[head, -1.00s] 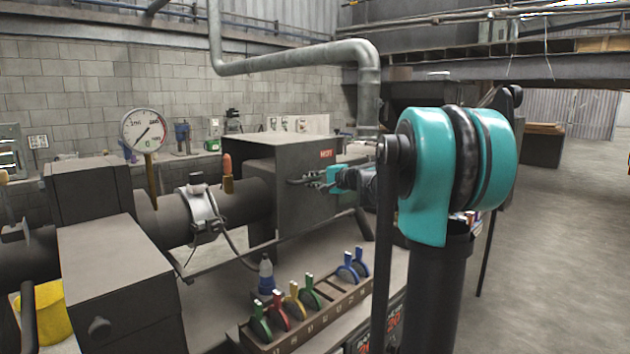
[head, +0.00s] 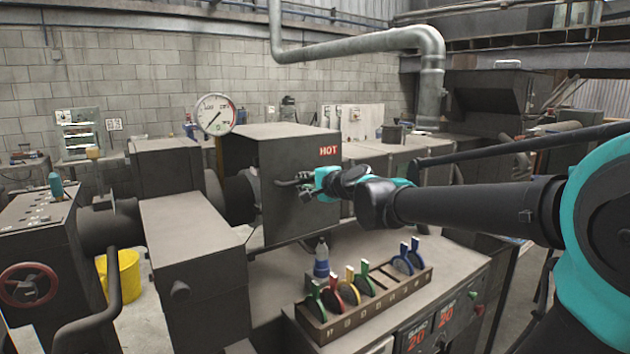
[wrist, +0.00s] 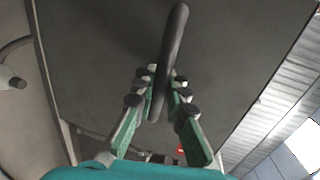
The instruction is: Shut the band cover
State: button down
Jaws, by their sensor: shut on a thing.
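The band cover (head: 295,213) is a dark grey box with a red HOT label, around the dark barrel (head: 238,196). Its left edge is near the pressure gauge (head: 215,114), and a short stretch of barrel shows to its left. No band clamp shows in the head view. My gripper (head: 307,186) is at the cover's front face, shut on the dark bar handle (wrist: 170,55). In the wrist view the green fingers (wrist: 160,92) close on both sides of the handle, in front of the cover's grey face (wrist: 95,45).
A wooden rack (head: 365,305) with several coloured clips stands on the bench below my arm. A large grey box (head: 195,245) stands left of the cover, and a yellow bucket (head: 122,275) is further left.

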jog(key=shift+s+a+f, duration=0.1)
jog(key=shift+s+a, duration=0.3)
jog(key=c, duration=1.8)
grip_release()
jog(key=shift+s+a, duration=0.1)
jog(key=shift+a, duration=0.05)
jog(key=shift+s+d, duration=0.3)
jog(key=shift+d, duration=0.1)
jog(key=v, duration=1.1)
